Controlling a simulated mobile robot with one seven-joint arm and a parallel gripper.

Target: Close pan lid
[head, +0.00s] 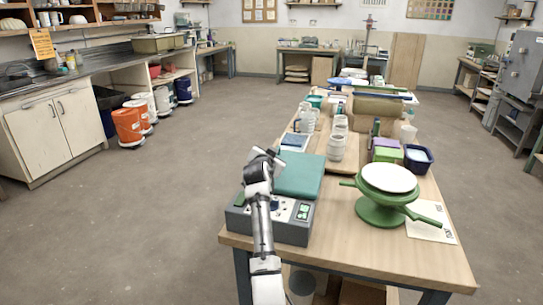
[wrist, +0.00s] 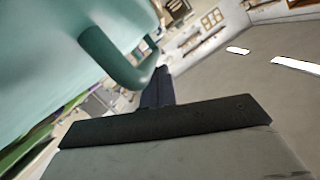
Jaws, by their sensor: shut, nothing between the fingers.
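A teal lid (head: 301,174) stands at the back of a grey appliance base (head: 290,230) with controls and small displays on its front. The lid looks raised, but its exact angle is hard to tell. My gripper (head: 268,158) is shut and empty at the lid's left side. In the wrist view, the lid (wrist: 45,50) fills the upper left, with its teal bar handle (wrist: 115,62) close to my gripper's dark fingers (wrist: 158,88). I cannot tell whether the fingers touch the handle. My arm hides part of the base.
The appliance sits at the front left corner of a wooden table (head: 350,250). A green stand (head: 382,212) with a white disc on top is at right. White jars (head: 336,148) and a dark blue basket (head: 418,158) stand behind. The floor (head: 130,230) at left is clear.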

